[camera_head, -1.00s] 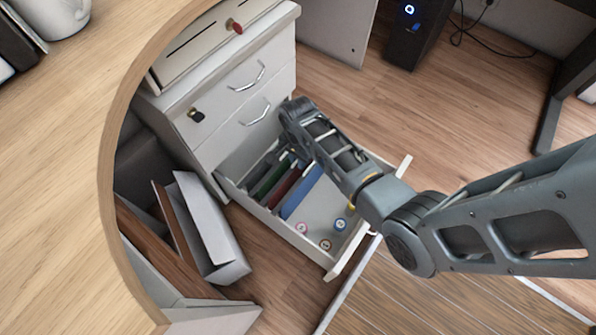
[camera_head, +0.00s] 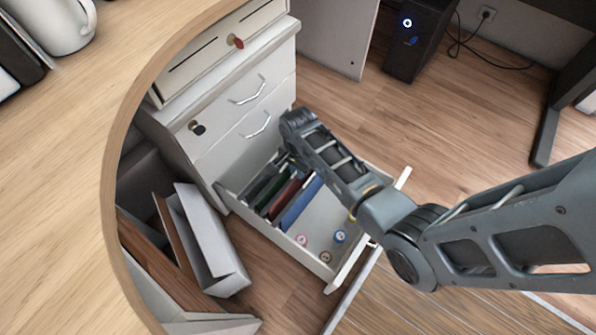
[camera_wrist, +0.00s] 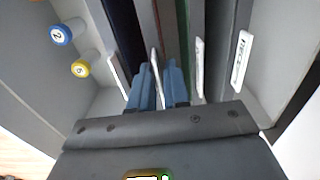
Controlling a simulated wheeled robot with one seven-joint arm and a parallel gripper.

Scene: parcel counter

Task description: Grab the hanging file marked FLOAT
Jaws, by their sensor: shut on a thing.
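Several hanging files stand side by side in the open bottom drawer (camera_head: 318,262). In the wrist view my gripper (camera_wrist: 159,82) is shut on a file with a white tab, apparently the dark red file (camera_wrist: 169,25). It also shows in the head view (camera_head: 286,196). A dark blue file (camera_wrist: 122,28) is to its left; a green file (camera_wrist: 191,25) and a dark grey file (camera_wrist: 222,45) are to its right. The grey file's tab (camera_wrist: 241,60) carries small lettering, hard to read. I cannot read FLOAT on any tab. In the head view my arm hides my fingertips.
The white cabinet (camera_head: 240,120) rises behind. A grey open box (camera_head: 215,250) stands left of the drawer. The curved wooden counter (camera_head: 70,190) fills the left foreground.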

